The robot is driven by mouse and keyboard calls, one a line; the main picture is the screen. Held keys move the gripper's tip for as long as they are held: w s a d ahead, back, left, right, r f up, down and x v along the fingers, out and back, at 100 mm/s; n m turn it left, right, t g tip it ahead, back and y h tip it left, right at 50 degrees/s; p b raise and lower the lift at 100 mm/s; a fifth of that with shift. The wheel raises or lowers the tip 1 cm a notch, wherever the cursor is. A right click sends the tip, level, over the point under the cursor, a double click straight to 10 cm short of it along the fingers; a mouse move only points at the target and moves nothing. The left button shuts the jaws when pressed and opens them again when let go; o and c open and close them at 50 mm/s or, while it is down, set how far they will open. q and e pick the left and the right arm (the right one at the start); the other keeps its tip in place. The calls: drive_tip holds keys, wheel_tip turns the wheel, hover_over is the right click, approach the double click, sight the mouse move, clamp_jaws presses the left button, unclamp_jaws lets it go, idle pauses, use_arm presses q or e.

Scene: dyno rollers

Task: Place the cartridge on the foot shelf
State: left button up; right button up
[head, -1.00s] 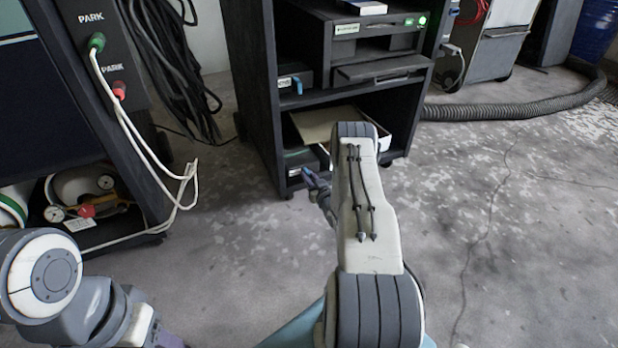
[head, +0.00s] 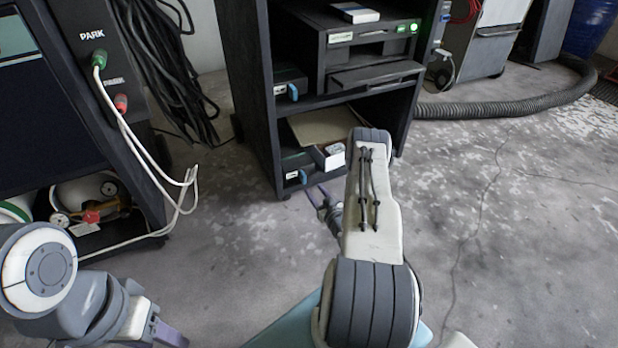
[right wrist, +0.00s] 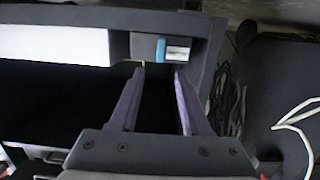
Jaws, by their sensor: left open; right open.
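A dark cartridge (head: 297,163) with a blue tab and white label sits on the bottom shelf, the foot shelf (head: 376,158), at the left side of the black rack. It also shows in the right wrist view (right wrist: 162,48), beyond my fingertips. My right gripper (head: 323,196) is open and empty just in front of the shelf; in the right wrist view its purple fingers (right wrist: 158,75) are apart with nothing between them. A second, similar cartridge (head: 290,84) sits on the shelf above. My left gripper (head: 172,338) is open at the lower left, partly cut off by the frame.
A printer-like unit (head: 372,50) stands higher in the rack. White cables (head: 150,165) hang from the left cabinet. A grey hose (head: 510,105) lies right. The floor in front is clear.

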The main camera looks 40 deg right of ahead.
use_arm(q)
drive_tip(key=shift+r+p, duration=0.45)
drive_tip(key=shift+r, duration=0.4)
use_arm(e)
drive_tip(key=shift+v, duration=1.75)
drive_tip(key=w+a+r+n+g+y, duration=0.4)
drive_tip(key=w+a+r+n+g, duration=0.15)
drive_tip(key=w+a+r, duration=0.9)
drive_tip(key=s+a+r+n+g, duration=0.1)
drive_tip(key=s+a+r+g, duration=0.2)
drive_tip(key=a, duration=0.5)
drive_tip(key=s+a+r+g, duration=0.1)
drive_tip(key=s+a+r, duration=0.25)
drive_tip(key=a, duration=0.35)
drive_tip(key=s+a+r+n+g, duration=0.1)
drive_tip(key=s+a+r+g, duration=0.2)
drive_tip(key=s, duration=1.3)
drive_tip(key=s+a+r+n+g+y, duration=0.1)
drive_tip(key=s+a+r, duration=0.6)
drive_tip(key=s, duration=0.9)
drive_tip(key=shift+s+a+r+n+g, duration=0.35)
drive_tip(key=shift+n+g, duration=0.4)
drive_tip(key=shift+g, duration=0.5)
